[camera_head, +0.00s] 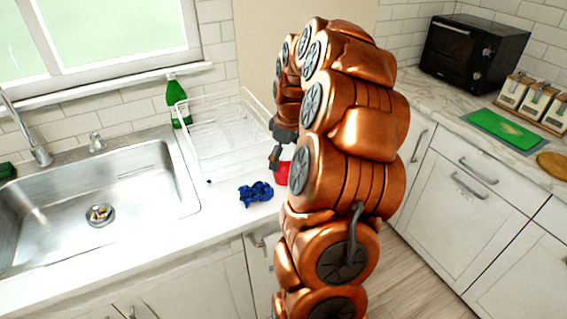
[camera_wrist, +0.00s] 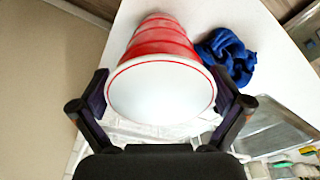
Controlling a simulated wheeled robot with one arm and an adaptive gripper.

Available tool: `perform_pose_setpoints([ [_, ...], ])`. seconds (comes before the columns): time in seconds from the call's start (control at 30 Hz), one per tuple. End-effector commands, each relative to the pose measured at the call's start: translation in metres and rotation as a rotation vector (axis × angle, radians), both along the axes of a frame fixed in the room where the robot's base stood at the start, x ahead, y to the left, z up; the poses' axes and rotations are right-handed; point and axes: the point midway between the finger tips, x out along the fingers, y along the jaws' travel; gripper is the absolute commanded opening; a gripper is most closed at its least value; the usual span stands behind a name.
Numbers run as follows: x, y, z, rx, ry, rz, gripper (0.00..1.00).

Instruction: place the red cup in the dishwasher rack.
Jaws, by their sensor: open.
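The red cup (camera_head: 282,173) stands on the white counter near its front edge, partly hidden by my arm in the head view. In the wrist view the red cup (camera_wrist: 162,38) turns a white round end toward the camera. My gripper (camera_wrist: 162,88) is open, with one finger on each side of the cup; I cannot tell whether either touches it. In the head view my gripper (camera_head: 277,146) is just above and behind the cup, partly hidden by my arm. The white wire dish rack (camera_head: 222,140) stands on the counter left of the cup.
A crumpled blue cloth (camera_head: 256,193) lies left of the cup, also seen in the wrist view (camera_wrist: 228,55). A green bottle (camera_head: 177,102) stands behind the rack. The sink (camera_head: 95,205) is at left. A black oven (camera_head: 472,52) stands at the right rear.

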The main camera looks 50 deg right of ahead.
Motion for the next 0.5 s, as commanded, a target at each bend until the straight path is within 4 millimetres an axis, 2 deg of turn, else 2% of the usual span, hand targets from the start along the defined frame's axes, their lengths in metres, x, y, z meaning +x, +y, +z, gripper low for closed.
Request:
perform_pose_setpoints([
  [0.27,0.0008,0.0000,-0.0053,-0.001,-0.002,-0.001,1.00],
  [0.5,0.0008,0.0000,-0.0048,-0.001,-0.002,-0.001,0.76],
])
